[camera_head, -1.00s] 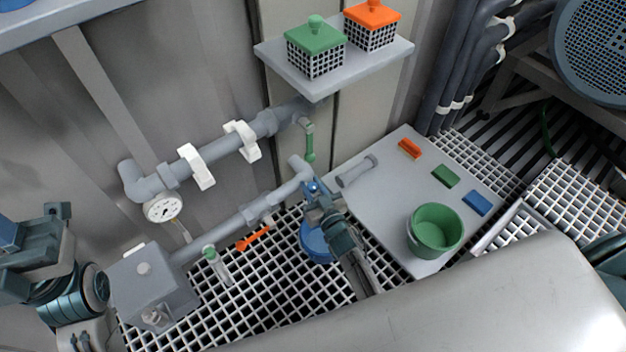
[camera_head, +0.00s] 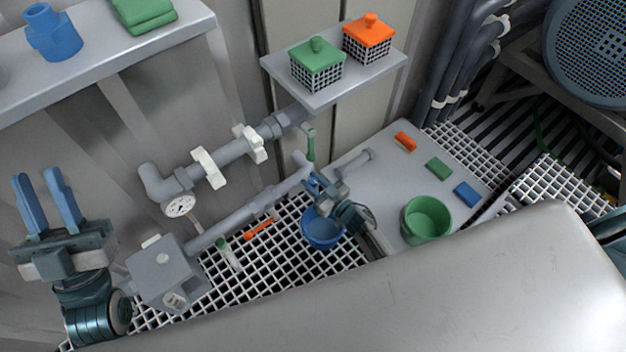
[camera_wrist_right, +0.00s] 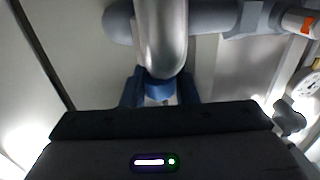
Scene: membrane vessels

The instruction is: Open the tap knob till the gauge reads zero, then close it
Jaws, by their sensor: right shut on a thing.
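The round white gauge (camera_head: 180,206) hangs under the left end of the upper grey pipe; its needle is too small to read. It also shows partly at the right edge of the right wrist view (camera_wrist_right: 303,84). The tap's grey pipe end (camera_wrist_right: 162,45) points down between my right fingers. My right gripper (camera_wrist_right: 160,92) is shut on a blue piece just below it, which I take for the tap knob (camera_wrist_right: 159,87). In the head view my right gripper (camera_head: 318,186) hides most of the knob. My left gripper (camera_head: 40,178) is open and empty at the far left.
A blue bucket (camera_head: 322,236) stands on the grating below the tap. An orange lever (camera_head: 260,229), a green-capped tube (camera_head: 228,254) and a grey box (camera_head: 165,272) are to the left. A green bucket (camera_head: 427,217) stands on the grey plate to the right. A shelf holds two lidded baskets.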

